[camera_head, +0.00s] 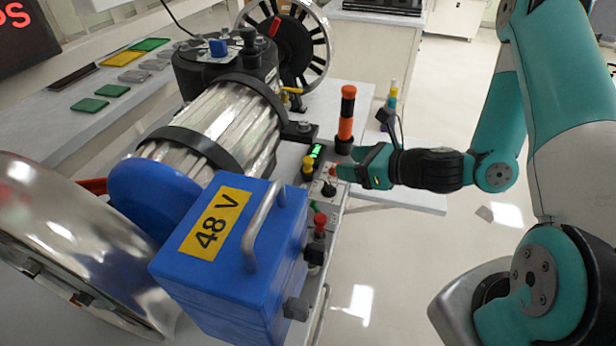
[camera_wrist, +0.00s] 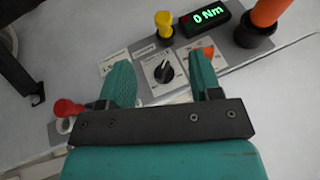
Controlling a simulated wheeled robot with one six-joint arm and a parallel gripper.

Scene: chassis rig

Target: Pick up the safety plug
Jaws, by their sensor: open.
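Several small coloured parts sit on the control panel, and I cannot tell for certain which is the safety plug. A red-topped part (camera_head: 320,219) stands near the blue box; in the wrist view a red knob (camera_wrist: 66,107) lies left of my fingers. A small orange-red part (camera_wrist: 208,51) shows beside my right finger, partly hidden by it. My gripper (camera_head: 351,163) is over the panel's edge, open and empty. In the wrist view its two teal fingers (camera_wrist: 162,66) are apart, with a black rotary knob (camera_wrist: 166,71) showing between them.
A yellow knob (camera_wrist: 164,23), a green "0 Nm" display (camera_wrist: 207,15) and an upright orange-and-black handle (camera_head: 346,112) stand near my gripper. The blue 48 V box (camera_head: 180,266), with a grey handle (camera_head: 264,226), is at the front left. Open floor lies right of the bench.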

